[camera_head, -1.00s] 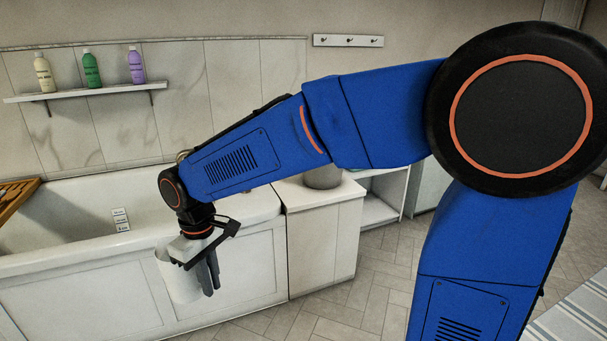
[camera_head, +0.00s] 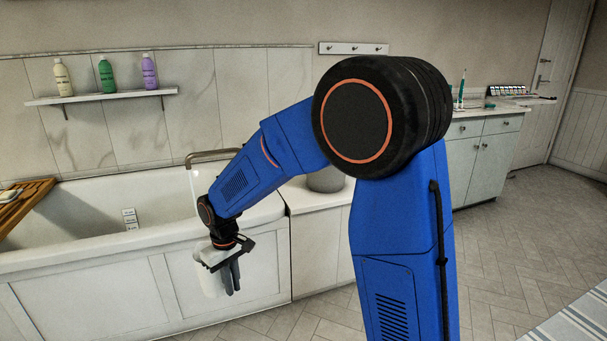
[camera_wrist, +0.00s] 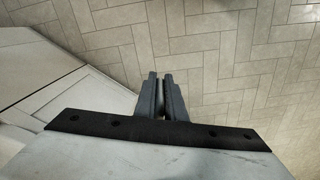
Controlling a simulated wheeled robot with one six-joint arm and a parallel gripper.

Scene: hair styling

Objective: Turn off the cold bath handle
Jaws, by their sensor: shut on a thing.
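The metal bath tap (camera_head: 213,155) arches over the right end of the white bathtub (camera_head: 110,252). A pale stream of water (camera_head: 193,184) shows under its spout. The cold handle cannot be made out; my arm covers the area below the tap. My gripper (camera_head: 236,293) hangs pointing down in front of the tub's right outer panel, below the rim and apart from the tap. In the wrist view my gripper (camera_wrist: 161,75) has its fingers close together with a narrow dark gap. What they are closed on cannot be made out. A whitish, rounded shape (camera_head: 209,281) shows beside the fingers.
A shelf (camera_head: 100,97) with several bottles hangs above the tub. A wooden tray (camera_head: 22,203) lies across its left end. A low white cabinet (camera_head: 318,243) with a grey pot (camera_head: 326,180) adjoins its right end. Tiled floor (camera_head: 500,240) is open at right.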

